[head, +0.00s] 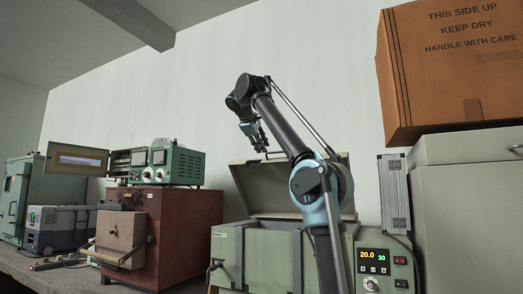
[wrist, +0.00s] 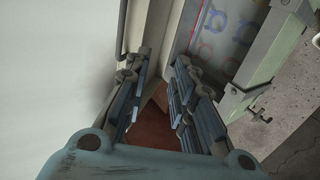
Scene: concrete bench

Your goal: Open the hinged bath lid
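The bath (head: 262,258) is a pale green box with a lit display panel at its right. Its hinged lid (head: 285,190) stands raised at the back, its inner face toward the head camera, partly hidden by my arm. My gripper (head: 260,146) is near the lid's upper edge, fingers pointing down. In the wrist view, my gripper (wrist: 158,105) has its fingers apart, with a gap between them. The pale lid (wrist: 153,30) runs up beyond the fingers. I cannot tell whether a finger touches it. The bath's latched rim (wrist: 236,105) lies to the right.
A red cabinet (head: 190,230) with a green instrument (head: 178,165) on top stands left of the bath. A large cardboard box (head: 450,65) sits on a grey cabinet (head: 465,200) at the right. The wall is close behind the lid. Air above the bath is free.

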